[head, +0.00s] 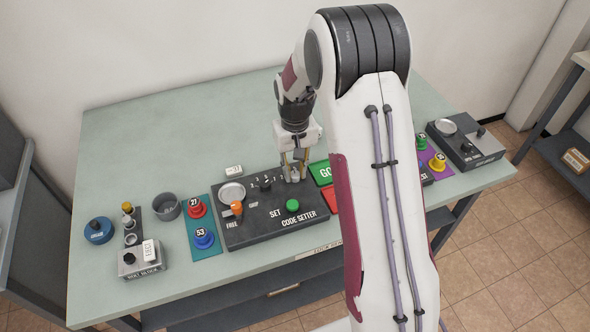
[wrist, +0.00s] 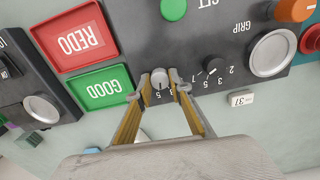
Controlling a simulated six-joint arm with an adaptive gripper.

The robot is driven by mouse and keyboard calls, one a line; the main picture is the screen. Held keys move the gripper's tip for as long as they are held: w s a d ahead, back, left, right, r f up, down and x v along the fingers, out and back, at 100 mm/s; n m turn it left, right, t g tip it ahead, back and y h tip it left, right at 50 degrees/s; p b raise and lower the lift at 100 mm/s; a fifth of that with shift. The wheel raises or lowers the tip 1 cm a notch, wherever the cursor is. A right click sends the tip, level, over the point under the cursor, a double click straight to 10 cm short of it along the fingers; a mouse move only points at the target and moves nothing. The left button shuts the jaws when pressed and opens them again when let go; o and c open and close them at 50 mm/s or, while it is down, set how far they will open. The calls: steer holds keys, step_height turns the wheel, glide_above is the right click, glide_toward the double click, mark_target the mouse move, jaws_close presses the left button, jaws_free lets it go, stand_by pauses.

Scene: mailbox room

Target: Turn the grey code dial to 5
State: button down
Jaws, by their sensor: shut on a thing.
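The grey code dial (wrist: 159,78) is a small round knob on the dark code setter box (head: 262,228). In the wrist view it sits between the two fingertips of my gripper (wrist: 160,88), which is shut on it. In the head view my gripper (head: 293,168) reaches down to the back right part of the box, and its fingers mostly hide the dial there. Some scale numbers show beside the dial, partly covered by the fingers. I cannot tell which number the dial points at.
A black dial (wrist: 213,66) with its own numbers sits beside the grey one. The box also carries a green SET button (head: 292,205), an orange lever (head: 237,208) and a round silver disc (head: 231,192). Green GOOD (wrist: 101,88) and red REDO (wrist: 75,37) plates lie close by.

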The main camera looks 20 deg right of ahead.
mark_target(295, 174)
steer(key=shift+m, duration=0.8)
steer(key=c, duration=1.8)
jaws_free()
steer(key=shift+r, duration=3.75)
